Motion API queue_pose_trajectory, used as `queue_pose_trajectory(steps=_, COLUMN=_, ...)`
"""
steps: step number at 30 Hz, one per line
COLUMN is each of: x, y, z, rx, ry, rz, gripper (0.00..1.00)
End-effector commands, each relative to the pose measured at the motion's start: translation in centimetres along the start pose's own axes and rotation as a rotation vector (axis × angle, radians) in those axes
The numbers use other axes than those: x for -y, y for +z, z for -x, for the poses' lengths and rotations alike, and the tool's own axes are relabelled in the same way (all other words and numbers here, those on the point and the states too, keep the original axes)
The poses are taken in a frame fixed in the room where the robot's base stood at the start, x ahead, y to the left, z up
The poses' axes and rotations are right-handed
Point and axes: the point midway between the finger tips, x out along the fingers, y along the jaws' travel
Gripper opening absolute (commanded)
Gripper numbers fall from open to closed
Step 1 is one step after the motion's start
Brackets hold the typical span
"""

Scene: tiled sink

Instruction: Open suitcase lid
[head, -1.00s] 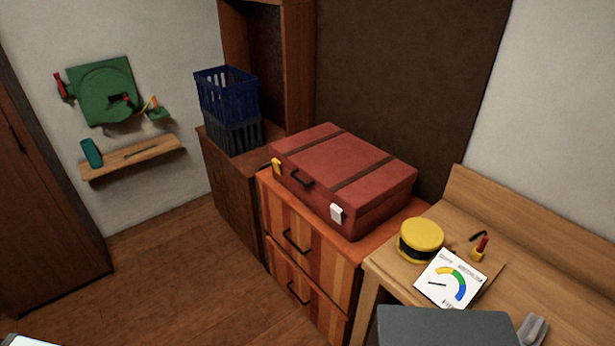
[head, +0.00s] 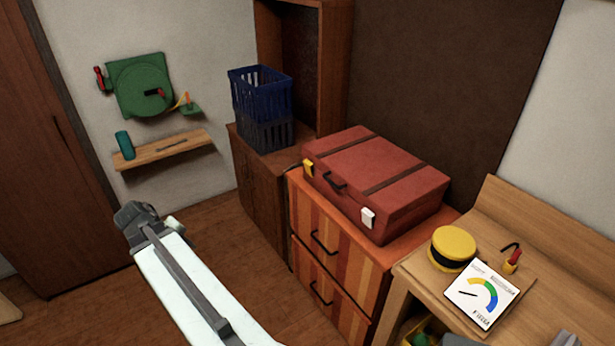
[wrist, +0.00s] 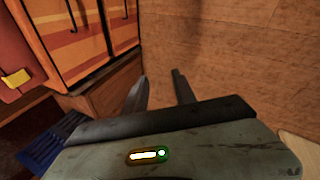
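A red suitcase (head: 385,180) with two brown straps lies shut on the orange striped drawer cabinet (head: 335,245). Its front has a dark handle (head: 335,180), a yellow latch (head: 308,169) at the left and a white latch (head: 368,218) at the right. In the head view my gripper (head: 135,215) is at the end of my white arm, left of the cabinet and apart from the suitcase. In the wrist view my gripper's two fingers (wrist: 163,88) are spread with nothing between them, and the suitcase (wrist: 15,50) shows at the left edge.
A blue basket (head: 262,92) stands on a brown cabinet left of the suitcase. A wooden desk (head: 510,215) at the right holds a yellow round object (head: 453,248) and a card with a gauge (head: 482,295). The floor (head: 205,240) before the drawers is clear.

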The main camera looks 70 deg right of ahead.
Motion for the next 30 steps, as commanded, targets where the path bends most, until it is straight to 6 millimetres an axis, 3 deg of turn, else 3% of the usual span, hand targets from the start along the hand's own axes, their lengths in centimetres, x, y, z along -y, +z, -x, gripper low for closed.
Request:
queue_pose_trajectory(steps=1, x=-5.1, y=0.4, z=-0.9, rx=0.015, ry=0.067, rz=-0.042, gripper=0.33)
queue_pose_trajectory(steps=6, x=-20.9, y=4.5, z=-3.3, rx=0.086, ry=0.303, rz=-0.133, gripper=0.33)
queue_pose_trajectory(steps=9, x=-28.9, y=8.1, z=-3.9, rx=0.145, ry=0.426, rz=-0.166, gripper=0.33)
queue_pose_trajectory(steps=12, x=-34.9, y=11.6, z=-4.0, rx=0.202, ry=0.522, rz=-0.184, gripper=0.33)
queue_pose_trajectory(steps=15, x=-38.6, y=14.2, z=-3.9, rx=0.244, ry=0.584, rz=-0.191, gripper=0.33)
queue_pose_trajectory(steps=18, x=-40.4, y=15.5, z=-3.8, rx=0.266, ry=0.615, rz=-0.193, gripper=0.33)
queue_pose_trajectory(steps=25, x=-40.9, y=15.9, z=-4.0, rx=0.271, ry=0.623, rz=-0.192, gripper=0.33)
queue_pose_trajectory(steps=30, x=-41.6, y=16.4, z=-5.6, rx=0.272, ry=0.622, rz=-0.192, gripper=0.33)
